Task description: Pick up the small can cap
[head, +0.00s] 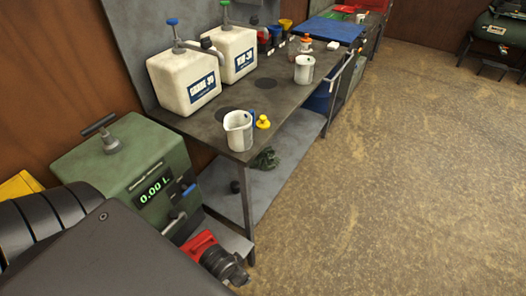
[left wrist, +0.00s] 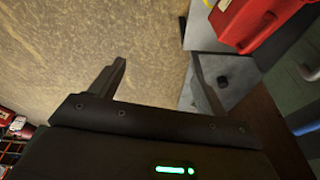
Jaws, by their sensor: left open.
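A small dark cap-like piece (left wrist: 222,81) lies on a grey surface in the left wrist view, just right of my right-hand finger; I take it to be the small can cap. A red can (left wrist: 262,22) is above it in that view. A red can (head: 203,246) also shows low in the head view, with a black part (head: 222,264) beside it. My left gripper (left wrist: 158,62) is open, with nothing between its fingers. My right gripper is not in view.
A workbench (head: 180,118) holds two white canisters (head: 185,82), a white jug (head: 238,132) by a yellow piece (head: 263,122), and another jug (head: 304,70). A green dispenser (head: 130,160) reads 0.00 L. The floor (head: 400,180) to the right is clear.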

